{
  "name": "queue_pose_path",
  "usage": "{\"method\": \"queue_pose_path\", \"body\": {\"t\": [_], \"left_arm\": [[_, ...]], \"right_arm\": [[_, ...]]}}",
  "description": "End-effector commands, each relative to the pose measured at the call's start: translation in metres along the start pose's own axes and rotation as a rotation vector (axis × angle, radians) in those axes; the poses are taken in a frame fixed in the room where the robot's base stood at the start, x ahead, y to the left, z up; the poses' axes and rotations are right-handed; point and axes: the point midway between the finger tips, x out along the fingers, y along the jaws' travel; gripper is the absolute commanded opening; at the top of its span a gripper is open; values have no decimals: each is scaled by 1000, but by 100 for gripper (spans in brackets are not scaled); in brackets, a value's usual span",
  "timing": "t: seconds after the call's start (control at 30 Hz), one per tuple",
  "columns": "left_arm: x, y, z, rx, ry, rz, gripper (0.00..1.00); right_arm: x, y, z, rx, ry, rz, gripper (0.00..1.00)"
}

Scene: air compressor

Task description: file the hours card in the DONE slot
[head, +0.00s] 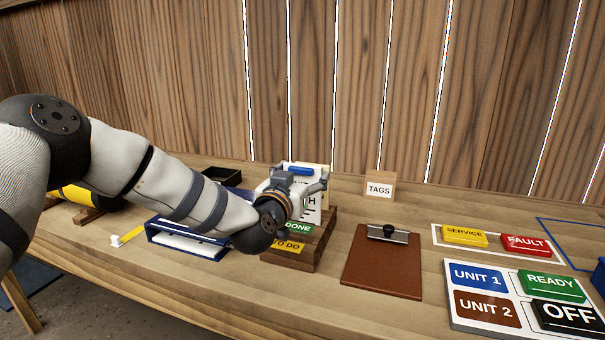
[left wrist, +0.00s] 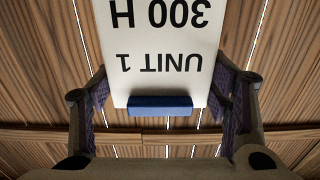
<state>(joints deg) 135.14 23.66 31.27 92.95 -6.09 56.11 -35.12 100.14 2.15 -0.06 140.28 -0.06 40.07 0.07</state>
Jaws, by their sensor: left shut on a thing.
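The white hours card (left wrist: 155,50) fills the middle of the left wrist view, with upside-down "UNIT 1" and "300 H" and a blue strip at its edge. My left gripper (left wrist: 163,105) is shut on it, one pad at each side. In the head view the card (head: 311,214) stands upright, partly hidden by my left gripper (head: 298,185). It is directly behind the green DONE label (head: 299,228) on the wooden card holder (head: 301,257). A yellow TO DO label (head: 287,246) is on the lower front step. I cannot tell how deep the card sits. My right gripper is out of view.
A blue tray with papers (head: 190,246) lies left of the holder, under my left arm. A brown clipboard (head: 380,268) lies to the right, with a TAGS box (head: 380,187) behind it. Button-like plates (head: 525,290) are at far right. A plank wall (head: 400,80) closes the back.

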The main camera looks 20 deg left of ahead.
Motion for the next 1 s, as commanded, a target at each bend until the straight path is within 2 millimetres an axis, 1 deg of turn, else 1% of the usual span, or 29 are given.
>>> {"method": "queue_pose_path", "body": {"t": [0.7, 0.93, 0.97, 1.0], "left_arm": [[0, 0, 22, 0, 0, 1, 37], [0, 0, 22, 0, 1, 1, 37], [0, 0, 22, 0, 1, 1, 72], [0, 0, 22, 0, 1, 1, 81]], "right_arm": [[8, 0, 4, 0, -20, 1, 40], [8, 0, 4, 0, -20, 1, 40], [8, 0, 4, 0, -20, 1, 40], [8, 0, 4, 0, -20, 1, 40]]}}
